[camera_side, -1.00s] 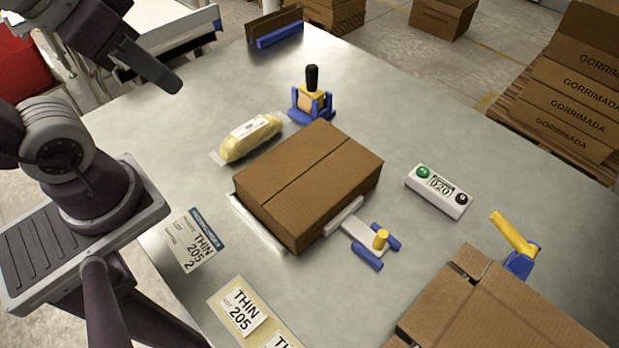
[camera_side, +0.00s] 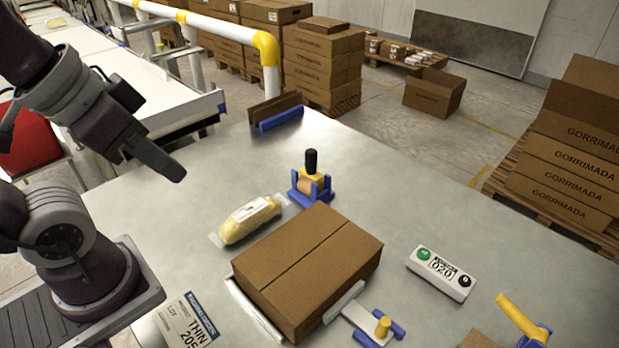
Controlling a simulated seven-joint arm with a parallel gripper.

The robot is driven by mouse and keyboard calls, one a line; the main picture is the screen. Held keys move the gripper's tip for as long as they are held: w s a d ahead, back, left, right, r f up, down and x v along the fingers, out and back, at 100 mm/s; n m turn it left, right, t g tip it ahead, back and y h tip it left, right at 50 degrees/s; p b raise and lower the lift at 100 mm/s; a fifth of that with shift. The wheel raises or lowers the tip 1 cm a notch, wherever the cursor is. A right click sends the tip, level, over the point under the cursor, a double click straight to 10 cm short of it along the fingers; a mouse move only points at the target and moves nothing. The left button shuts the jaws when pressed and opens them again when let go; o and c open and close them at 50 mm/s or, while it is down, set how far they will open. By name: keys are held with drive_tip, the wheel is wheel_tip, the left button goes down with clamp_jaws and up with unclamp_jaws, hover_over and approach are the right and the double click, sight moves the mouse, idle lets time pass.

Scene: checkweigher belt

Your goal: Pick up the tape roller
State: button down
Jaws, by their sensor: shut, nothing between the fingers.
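The tape roller (camera_side: 312,176) stands upright in a blue cradle near the middle of the table. It has a black handle, a yellow body and a tan roll. My gripper (camera_side: 176,171) is shut and empty. It is raised, to the left of the tape roller in the picture and well apart from it. Nothing hides the tape roller's handle.
A brown carton (camera_side: 308,268) and a yellow bagged product (camera_side: 248,221) lie close in front of the tape roller. A blue holder (camera_side: 277,119) stands behind it. A white control box (camera_side: 440,273) and a yellow-handled tool (camera_side: 521,316) are at right. The table right of the roller is clear.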

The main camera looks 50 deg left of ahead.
drive_tip(key=c, duration=2.1)
unclamp_jaws()
drive_tip(key=o, duration=1)
drive_tip(key=shift+o, duration=0.2)
drive_tip(key=m+g, duration=0.5)
drive_tip(key=m, duration=0.9)
hover_over(310, 150)
drive_tip(key=s+d, duration=0.1)
wheel_tip(310, 150, down, 13)
drive_tip(key=shift+s+r, duration=0.15)
drive_tip(key=shift+r, duration=0.05)
drive_tip(key=shift+m+g, duration=0.3)
drive_tip(key=shift+m, duration=0.2)
drive_tip(key=f, duration=0.6)
drive_tip(key=w+a+f, duration=0.1)
drive_tip(key=f, duration=0.2)
drive_tip(key=shift+w, duration=0.1)
